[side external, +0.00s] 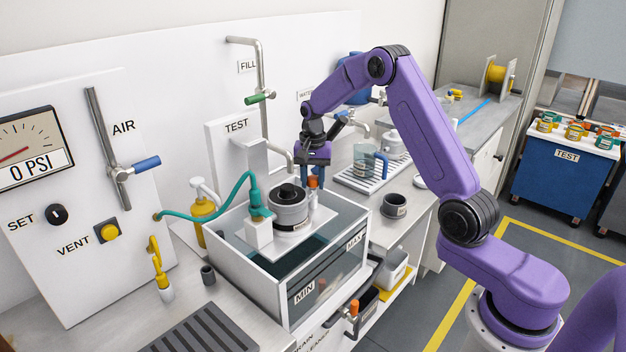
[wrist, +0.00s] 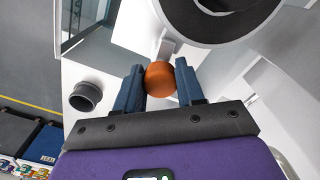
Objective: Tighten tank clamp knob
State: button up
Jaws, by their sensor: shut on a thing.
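The tank clamp knob is orange and round. In the wrist view the knob (wrist: 160,78) sits between the two blue fingers of my gripper (wrist: 160,88), which is shut on it. In the side external view the knob (side external: 313,182) shows as a small orange spot beside the grey cylindrical vessel (side external: 289,208) on the tank. My gripper (side external: 313,178) points down there, at the right of the vessel. The tank (side external: 310,283) is a clear-fronted white box marked MIN and MAX. The knob's lower part and stem are hard to make out.
A teal hose (side external: 225,196) runs from the wall panel to the tank. A dark cup (side external: 395,205) stands on the bench to the right, and a rack with a glass beaker (side external: 365,158) stands behind it. A green-handled fill pipe (side external: 259,98) rises behind the tank.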

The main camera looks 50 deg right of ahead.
aim_at(312, 179)
jog(key=shift+a+r+m, duration=0.1)
jog(key=shift+m, duration=0.8)
jog(key=o, duration=1)
notch_tip(312, 179, up, 17)
jog(key=shift+r, duration=0.2)
jog(key=shift+a, duration=0.1)
